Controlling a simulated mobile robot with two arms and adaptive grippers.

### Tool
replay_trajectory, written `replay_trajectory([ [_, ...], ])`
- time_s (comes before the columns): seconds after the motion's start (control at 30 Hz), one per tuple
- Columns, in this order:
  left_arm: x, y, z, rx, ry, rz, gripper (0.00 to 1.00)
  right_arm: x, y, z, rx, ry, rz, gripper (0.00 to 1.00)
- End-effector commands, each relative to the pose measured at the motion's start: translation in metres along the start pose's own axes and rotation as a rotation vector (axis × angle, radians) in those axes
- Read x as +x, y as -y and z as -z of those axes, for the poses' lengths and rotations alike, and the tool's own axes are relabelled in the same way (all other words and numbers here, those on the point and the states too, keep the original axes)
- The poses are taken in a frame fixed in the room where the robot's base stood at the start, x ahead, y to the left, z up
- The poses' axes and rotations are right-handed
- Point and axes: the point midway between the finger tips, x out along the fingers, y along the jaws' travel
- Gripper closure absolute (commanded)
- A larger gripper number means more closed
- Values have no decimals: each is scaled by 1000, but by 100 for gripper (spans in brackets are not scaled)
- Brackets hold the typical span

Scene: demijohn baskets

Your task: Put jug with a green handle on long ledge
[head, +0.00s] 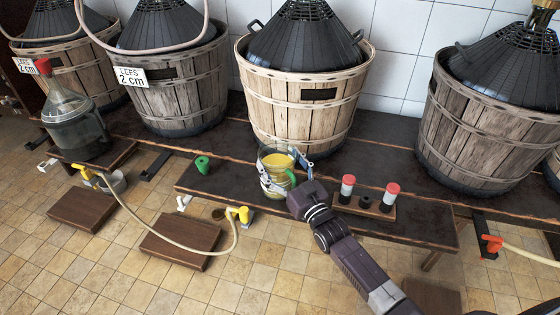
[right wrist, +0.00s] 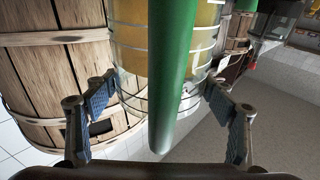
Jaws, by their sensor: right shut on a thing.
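The jug with a green handle (head: 277,161) is clear with yellow liquid inside. In the head view it is upright or nearly so, over the long dark ledge (head: 230,182) in front of the baskets. I cannot tell whether its base touches the ledge. My right gripper (head: 284,172) is shut on the jug, with a finger on each side of its body. In the right wrist view the green handle (right wrist: 174,85) runs down between the fingers, and the glass body (right wrist: 128,70) shows behind it. My left gripper is not in view.
A red-capped block rack (head: 363,204) stands right of the jug on the ledge. A green object (head: 202,164) lies to the left. A large wooden basket (head: 303,110) stands behind. Hose (head: 180,243) and dark wooden steps (head: 180,240) are on the tiled floor.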

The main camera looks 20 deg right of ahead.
Motion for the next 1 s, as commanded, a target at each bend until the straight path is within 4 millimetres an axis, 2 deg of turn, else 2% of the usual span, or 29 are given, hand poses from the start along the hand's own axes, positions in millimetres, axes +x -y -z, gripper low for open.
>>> replay_trajectory([
  [0.03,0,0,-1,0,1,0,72,2,0,7,0,-16,1,82],
  [0.17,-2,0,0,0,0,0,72,2,0,7,0,-16,1,82],
  [0.2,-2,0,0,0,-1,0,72,2,0,7,0,-16,1,19],
  [0.33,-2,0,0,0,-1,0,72,2,0,5,0,-11,0,5],
  [0.57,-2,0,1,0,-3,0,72,1,0,2,0,-5,0,3],
  [0.6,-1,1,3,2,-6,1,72,-2,0,-6,0,12,0,3],
  [0.77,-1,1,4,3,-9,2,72,-8,0,-5,1,8,0,3],
  [0.87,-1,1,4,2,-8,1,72,-21,0,-4,1,7,0,3],
  [1.0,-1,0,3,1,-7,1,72,-48,0,-3,0,5,0,3],
])
